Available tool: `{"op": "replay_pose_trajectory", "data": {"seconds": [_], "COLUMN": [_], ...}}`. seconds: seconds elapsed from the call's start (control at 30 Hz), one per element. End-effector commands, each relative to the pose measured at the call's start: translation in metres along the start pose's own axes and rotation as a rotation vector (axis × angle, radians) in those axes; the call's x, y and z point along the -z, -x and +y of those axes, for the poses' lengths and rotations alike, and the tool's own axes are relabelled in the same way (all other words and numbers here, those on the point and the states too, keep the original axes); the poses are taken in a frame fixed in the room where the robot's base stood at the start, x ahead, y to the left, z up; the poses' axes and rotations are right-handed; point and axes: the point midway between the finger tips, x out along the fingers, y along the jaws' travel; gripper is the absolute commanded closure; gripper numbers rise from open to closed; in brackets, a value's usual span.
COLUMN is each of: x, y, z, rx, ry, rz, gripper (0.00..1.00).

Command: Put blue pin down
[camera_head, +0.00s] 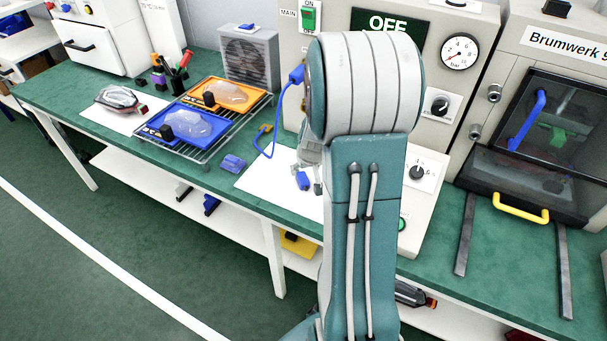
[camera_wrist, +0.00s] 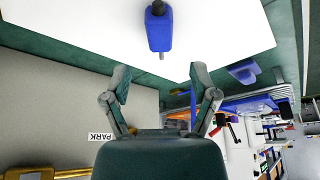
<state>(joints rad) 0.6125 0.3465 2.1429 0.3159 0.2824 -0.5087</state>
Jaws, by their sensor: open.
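The blue pin (camera_wrist: 159,32) has a dark knob at one end and a thin metal tip at the other. It appears over the white sheet (camera_wrist: 225,25) in the wrist view, ahead of my fingertips and apart from them. My gripper (camera_wrist: 158,82) is open, with nothing between its fingers. In the head view, the blue pin (camera_head: 303,180) shows small at the white sheet (camera_head: 265,185), beside my gripper (camera_head: 309,178). My arm hides part of the sheet and most of the gripper there. Whether the pin rests flat is hard to tell.
A blue block (camera_head: 232,163) lies on the green bench left of the sheet. A wire rack (camera_head: 205,153) holds a blue tray (camera_head: 187,127) and an orange tray (camera_head: 225,97) with clear lamp covers. A control cabinet (camera_head: 341,25) stands close behind. A blue cable (camera_head: 272,140) hangs nearby.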

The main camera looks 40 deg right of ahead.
Motion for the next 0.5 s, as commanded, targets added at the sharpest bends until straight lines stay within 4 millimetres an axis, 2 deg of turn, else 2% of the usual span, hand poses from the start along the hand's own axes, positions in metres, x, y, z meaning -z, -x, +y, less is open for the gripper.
{"op": "replay_pose_trajectory", "data": {"seconds": [0.03,0.2,0.4,0.5], "x": [0.001,0.001,0.0,0.001], "y": [0.01,0.036,0.05,0.064], "z": [0.0,0.0,-0.001,-0.013], "rx": [-0.001,-0.001,0.0,0.009], "ry": [0.0,-0.001,0.0,0.017], "rz": [0.004,0.003,0.0,0.008], "gripper": [0.24,0.24,0.24,0.24]}}
